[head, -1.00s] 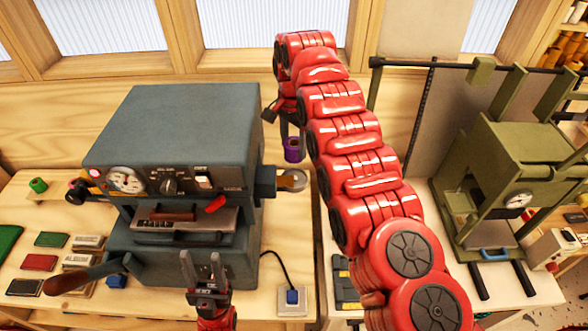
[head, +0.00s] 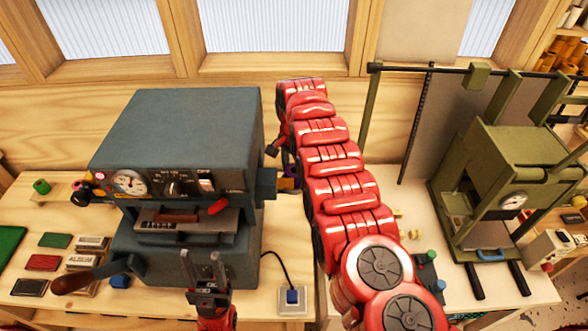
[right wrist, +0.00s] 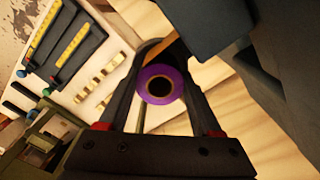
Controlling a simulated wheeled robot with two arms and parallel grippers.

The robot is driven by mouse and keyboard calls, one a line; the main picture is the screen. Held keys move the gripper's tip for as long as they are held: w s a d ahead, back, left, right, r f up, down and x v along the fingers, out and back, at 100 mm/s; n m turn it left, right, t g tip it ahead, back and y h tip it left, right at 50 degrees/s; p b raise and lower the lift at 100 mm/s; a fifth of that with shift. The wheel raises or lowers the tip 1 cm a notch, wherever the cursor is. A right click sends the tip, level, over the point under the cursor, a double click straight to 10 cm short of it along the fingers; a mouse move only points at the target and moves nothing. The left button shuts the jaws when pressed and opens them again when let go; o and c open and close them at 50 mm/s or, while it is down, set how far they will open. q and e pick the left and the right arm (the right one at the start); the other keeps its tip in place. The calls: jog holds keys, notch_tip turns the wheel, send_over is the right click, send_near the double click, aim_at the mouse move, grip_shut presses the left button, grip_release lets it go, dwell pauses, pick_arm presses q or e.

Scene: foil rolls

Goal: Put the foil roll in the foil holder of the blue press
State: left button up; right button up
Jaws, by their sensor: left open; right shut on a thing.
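The blue-grey press (head: 185,125) stands on the bench, its foil holder (head: 286,184) jutting from its right side. The purple foil roll (head: 290,171) shows only in part there, close by the holder and largely hidden by my right arm. In the right wrist view the roll (right wrist: 142,86) sits between the fingers of my right gripper (right wrist: 163,62), its dark hole facing the camera. The right gripper is shut on it, beside the press wall. I cannot tell whether the roll touches the holder. My left gripper (head: 217,266) is open and empty in front of the press.
A green press (head: 510,180) stands at the right. A green roll (head: 41,187) and several stamp blocks (head: 80,262) lie left. The press's wood-handled lever (head: 85,280) sticks out front left. A cable runs to a socket box (head: 291,299).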

jog(key=o, duration=1.5)
